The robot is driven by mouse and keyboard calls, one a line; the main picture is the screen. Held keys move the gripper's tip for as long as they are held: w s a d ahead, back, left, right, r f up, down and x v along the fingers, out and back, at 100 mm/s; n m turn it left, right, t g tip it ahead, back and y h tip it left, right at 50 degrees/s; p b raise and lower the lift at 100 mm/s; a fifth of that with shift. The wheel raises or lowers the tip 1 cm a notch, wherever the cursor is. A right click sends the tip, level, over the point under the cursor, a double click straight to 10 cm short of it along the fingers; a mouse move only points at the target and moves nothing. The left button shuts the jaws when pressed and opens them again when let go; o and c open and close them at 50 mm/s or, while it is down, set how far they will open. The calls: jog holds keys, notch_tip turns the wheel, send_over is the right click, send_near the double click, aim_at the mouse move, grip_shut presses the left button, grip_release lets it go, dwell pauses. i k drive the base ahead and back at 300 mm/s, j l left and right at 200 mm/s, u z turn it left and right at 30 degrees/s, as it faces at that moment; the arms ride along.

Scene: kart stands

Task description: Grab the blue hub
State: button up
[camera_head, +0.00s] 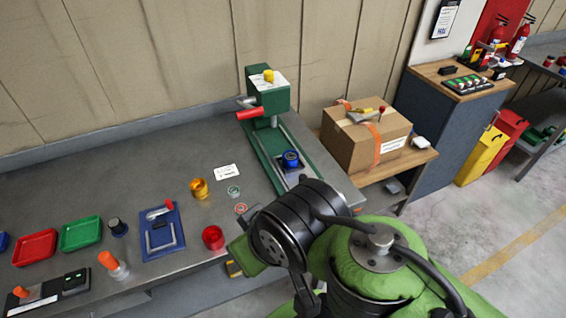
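The blue hub (291,159) is a small blue ring-shaped part with a dark centre. It sits upright on the base plate of the green press (268,140), near the right end of the grey bench. My green and black arm comes in from the bottom right, and its black joint is just in front of the press base. I see nothing held.
A gold cup (199,188), a red cup (213,237) and a blue tray (162,232) stand left of the press on the grey bench (120,165). A cardboard box (366,140) stands to its right. The press's red handle (250,113) sticks out leftward.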

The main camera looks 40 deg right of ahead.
aim_at(288, 164)
jog(key=l+u, duration=0.3)
jog(key=k+l+u, duration=0.1)
jog(key=l+u, duration=0.15)
jog(key=l, duration=0.2)
jog(key=k+l+u, duration=0.1)
jog(key=l+u, duration=0.2)
jog(key=k+l+u, duration=0.25)
jog(key=i+l, duration=0.1)
